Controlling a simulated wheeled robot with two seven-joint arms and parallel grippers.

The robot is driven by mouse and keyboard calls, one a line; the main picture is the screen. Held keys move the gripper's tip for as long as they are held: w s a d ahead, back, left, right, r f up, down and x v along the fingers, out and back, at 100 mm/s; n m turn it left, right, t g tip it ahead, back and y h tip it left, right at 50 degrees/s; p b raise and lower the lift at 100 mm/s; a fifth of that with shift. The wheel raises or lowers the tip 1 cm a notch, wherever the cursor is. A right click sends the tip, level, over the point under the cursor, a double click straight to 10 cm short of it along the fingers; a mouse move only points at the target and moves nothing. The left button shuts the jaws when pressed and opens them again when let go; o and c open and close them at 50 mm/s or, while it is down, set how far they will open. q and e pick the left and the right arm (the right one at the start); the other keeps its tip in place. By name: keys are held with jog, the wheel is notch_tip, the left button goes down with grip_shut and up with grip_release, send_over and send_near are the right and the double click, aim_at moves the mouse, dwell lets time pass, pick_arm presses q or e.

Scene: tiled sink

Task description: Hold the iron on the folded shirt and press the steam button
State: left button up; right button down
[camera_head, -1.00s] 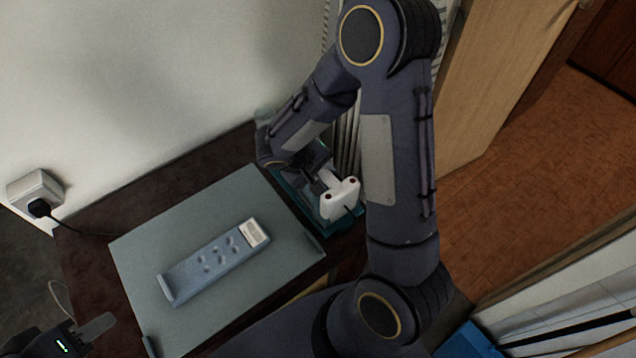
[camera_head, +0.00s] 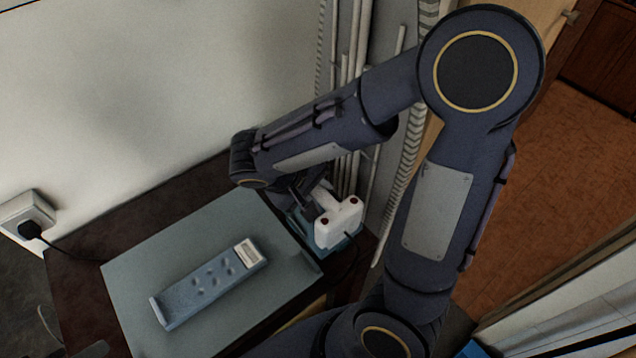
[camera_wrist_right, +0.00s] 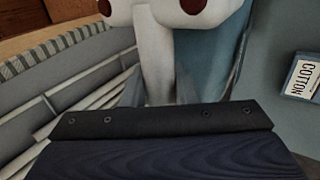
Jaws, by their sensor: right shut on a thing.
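The white iron (camera_head: 340,222) with dark red spots is at the right end of the grey-green board. My right gripper (camera_head: 308,196) is shut on its handle, which also shows in the right wrist view (camera_wrist_right: 155,60). I cannot tell if the iron touches the blue-green surface under it. The folded blue shirt (camera_head: 205,290) lies flat on the board, left of the iron and apart from it. Its white label shows in both views and reads COTTON in the wrist view. The steam button cannot be made out.
The board (camera_head: 135,268) lies on a dark table (camera_head: 80,290) against a pale wall. A wall socket (camera_head: 28,214) with a black plug and cord is at the left. White pipes (camera_head: 350,60) stand behind the iron. My right arm spans the right side.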

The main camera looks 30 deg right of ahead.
pick_arm(q)
jog(key=shift+f, duration=0.35)
pick_arm(e)
jog(key=s+a+r, duration=0.2)
jog(key=s, duration=0.1)
jog(key=s+a+r, duration=0.1)
jog(key=s, duration=0.1)
jog(key=shift+s+a, duration=0.15)
jog(key=shift+a, duration=0.25)
